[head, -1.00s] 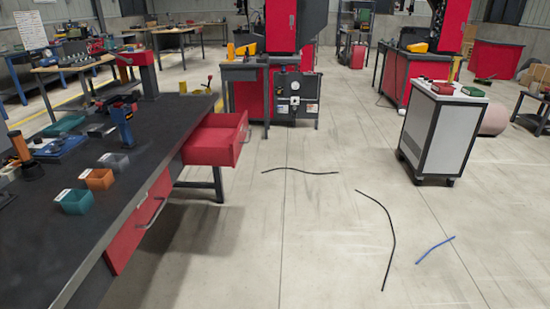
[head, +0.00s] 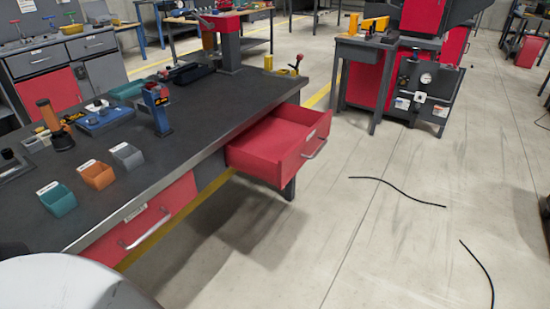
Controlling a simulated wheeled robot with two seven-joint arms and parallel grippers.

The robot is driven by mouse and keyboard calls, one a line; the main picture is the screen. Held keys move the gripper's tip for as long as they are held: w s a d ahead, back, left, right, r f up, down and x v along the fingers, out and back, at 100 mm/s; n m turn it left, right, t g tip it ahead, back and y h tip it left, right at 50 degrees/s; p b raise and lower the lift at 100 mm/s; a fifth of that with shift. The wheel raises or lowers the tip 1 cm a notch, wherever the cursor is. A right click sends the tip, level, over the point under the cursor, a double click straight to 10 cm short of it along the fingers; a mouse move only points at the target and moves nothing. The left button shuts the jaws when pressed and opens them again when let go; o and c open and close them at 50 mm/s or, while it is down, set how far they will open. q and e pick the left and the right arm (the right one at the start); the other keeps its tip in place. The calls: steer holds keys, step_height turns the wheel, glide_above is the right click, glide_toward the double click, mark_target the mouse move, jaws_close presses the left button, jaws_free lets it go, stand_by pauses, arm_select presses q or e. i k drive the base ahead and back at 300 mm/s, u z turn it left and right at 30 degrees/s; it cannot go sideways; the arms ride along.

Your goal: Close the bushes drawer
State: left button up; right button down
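A red drawer (head: 266,153) under the far end of the workbench is pulled well out. It has a metal handle and a small label on its front, too small to read. A second red drawer (head: 145,220), nearer along the same bench, is shut. Its front also carries a metal handle and a label. Which one is the bushes drawer I cannot read. Neither gripper shows. A pale rounded part at the bottom left, probably of my own arm, hides the near corner of the bench.
The dark workbench (head: 215,107) holds teal (head: 57,198), orange (head: 96,174) and grey (head: 127,155) bins near its front edge. A black cable (head: 397,190) lies on the floor, with another (head: 480,268) at right. Floor before the drawers is clear.

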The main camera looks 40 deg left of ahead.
mark_target(272, 150)
steer(key=u, duration=0.95)
steer(key=i, duration=0.85)
steer(key=u, duration=0.95)
